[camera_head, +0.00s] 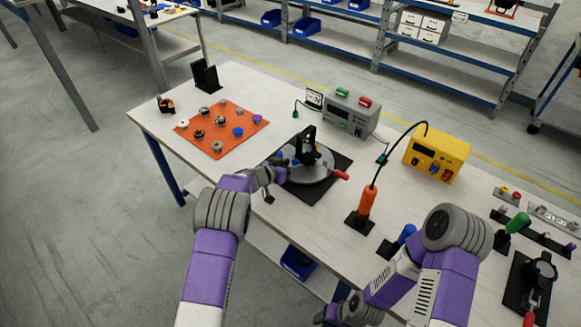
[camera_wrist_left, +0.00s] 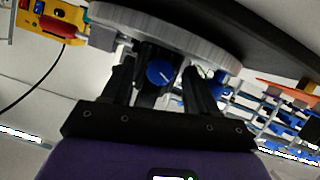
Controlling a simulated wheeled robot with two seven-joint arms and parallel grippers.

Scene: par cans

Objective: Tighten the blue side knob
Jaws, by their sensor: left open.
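A round grey disc-shaped fixture (camera_head: 312,174) with a black bracket (camera_head: 307,143) and a red-tipped handle (camera_head: 341,175) stands on a black mat on the bench. My left gripper (camera_head: 275,173) is at its near left edge. In the left wrist view, the blue knob (camera_wrist_left: 160,73) shows between the fingers of my open left gripper (camera_wrist_left: 161,88), in front of a dark part below the grey disc (camera_wrist_left: 165,27). Contact between fingers and knob cannot be made out. My right arm is folded low at the right; its gripper's fingers cannot be made out.
An orange mat (camera_head: 222,128) with several small knobs lies at the left. A grey box (camera_head: 350,113) and a yellow box (camera_head: 436,153) stand behind. An orange-handled tool (camera_head: 367,200) stands upright right of the fixture. A green-handled tool (camera_head: 517,223) is farther right.

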